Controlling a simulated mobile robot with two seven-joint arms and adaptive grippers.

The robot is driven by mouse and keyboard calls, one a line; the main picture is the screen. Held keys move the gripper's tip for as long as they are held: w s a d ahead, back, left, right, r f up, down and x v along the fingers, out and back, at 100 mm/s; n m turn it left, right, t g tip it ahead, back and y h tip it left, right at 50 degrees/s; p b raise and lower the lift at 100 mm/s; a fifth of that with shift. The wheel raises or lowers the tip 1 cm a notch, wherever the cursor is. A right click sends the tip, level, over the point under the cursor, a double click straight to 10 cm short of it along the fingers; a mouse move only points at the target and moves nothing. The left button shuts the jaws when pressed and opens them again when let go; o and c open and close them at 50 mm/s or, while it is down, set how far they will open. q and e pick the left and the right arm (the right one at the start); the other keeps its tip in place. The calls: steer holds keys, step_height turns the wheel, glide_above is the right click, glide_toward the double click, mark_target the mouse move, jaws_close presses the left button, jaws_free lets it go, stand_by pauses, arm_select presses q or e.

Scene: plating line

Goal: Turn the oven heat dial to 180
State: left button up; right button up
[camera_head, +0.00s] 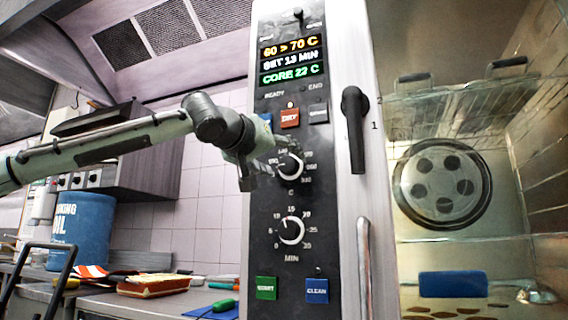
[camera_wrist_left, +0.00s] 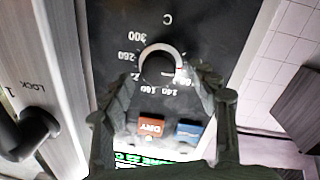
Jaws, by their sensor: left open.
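The oven heat dial (camera_head: 290,166) is a round dark knob with a pale ring, marked C, on the black control panel (camera_head: 262,205). My left gripper (camera_head: 265,168) is at the dial's left side in the head view and partly covers its scale. In the left wrist view the panel appears upside down. There the dial (camera_wrist_left: 160,67) lies between the two open fingers of my left gripper (camera_wrist_left: 167,76), with a gap visible on either side. A red mark shows on the dial's right edge there. Some scale numbers are hidden by the fingers. My right gripper is not in view.
A red DRY button (camera_head: 289,118) sits just above the dial and a minute dial (camera_head: 292,230) below it. The display (camera_head: 291,60) seems to read 60 > 70 C. A black door handle (camera_head: 355,125) stands right of the panel. A blue oil drum (camera_head: 80,230) stands left.

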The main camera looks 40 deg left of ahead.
arm_select(q)
steer(key=shift+w+a, duration=0.1)
steer(key=shift+w, duration=0.7)
steer(key=c, duration=1.2)
steer(key=shift+o, duration=0.2)
steer(key=shift+r, duration=0.1)
